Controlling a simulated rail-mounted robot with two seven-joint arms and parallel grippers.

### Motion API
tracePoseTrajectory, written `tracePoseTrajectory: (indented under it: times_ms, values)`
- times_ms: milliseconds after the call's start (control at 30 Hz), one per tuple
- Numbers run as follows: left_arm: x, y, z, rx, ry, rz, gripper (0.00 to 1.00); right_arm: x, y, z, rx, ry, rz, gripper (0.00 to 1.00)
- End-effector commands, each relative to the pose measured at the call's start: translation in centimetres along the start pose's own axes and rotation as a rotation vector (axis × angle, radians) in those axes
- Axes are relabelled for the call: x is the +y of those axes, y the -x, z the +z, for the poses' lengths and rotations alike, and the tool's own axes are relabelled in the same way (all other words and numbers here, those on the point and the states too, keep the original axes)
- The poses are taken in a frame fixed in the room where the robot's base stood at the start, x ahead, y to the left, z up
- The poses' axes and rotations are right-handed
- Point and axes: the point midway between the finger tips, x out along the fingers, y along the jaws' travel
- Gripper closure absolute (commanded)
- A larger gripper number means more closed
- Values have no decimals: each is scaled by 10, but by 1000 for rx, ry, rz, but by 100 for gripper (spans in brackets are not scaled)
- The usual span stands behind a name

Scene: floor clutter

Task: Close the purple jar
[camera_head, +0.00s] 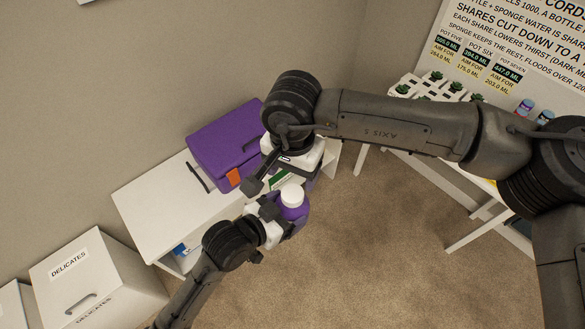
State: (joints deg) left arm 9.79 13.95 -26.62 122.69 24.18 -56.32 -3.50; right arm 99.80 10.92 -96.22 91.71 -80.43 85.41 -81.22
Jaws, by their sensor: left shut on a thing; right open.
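The purple jar (297,212) is held in the air in front of the white bench. A white cap (292,195) shows at its top; I cannot tell whether it is fully seated. My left gripper (280,211) comes from the lower left and is shut on the jar's side, hiding part of its body. My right gripper (282,181) is open, just above and behind the jar in the picture, with its fingers apart on either side. It appears empty and apart from the cap.
A purple case (222,142) with an orange latch (233,177) sits on the white bench (148,205). A white box marked DELICATES (95,272) stands at lower left. A white table (452,172) with small plants and bottles is at right. The carpet (370,260) is clear.

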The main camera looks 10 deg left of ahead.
Motion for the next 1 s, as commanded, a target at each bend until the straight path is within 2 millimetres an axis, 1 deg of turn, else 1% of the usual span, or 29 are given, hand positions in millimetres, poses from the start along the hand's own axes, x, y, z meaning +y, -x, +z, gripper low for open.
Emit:
tracePoseTrajectory:
  times_ms: [200,333,700,833,1000]
  values:
    - [0,0,0,1,0,0,84,0,-1,0,0,-2,0,28]
    - [0,0,0,1,0,0,84,0,-8,0,0,-2,1,28]
    - [0,0,0,1,0,0,84,0,-56,1,-2,-2,1,28]
    - [0,0,0,1,0,0,84,0,-68,0,0,-2,1,28]
    - [0,0,0,1,0,0,84,0,-78,0,-1,-2,0,28]
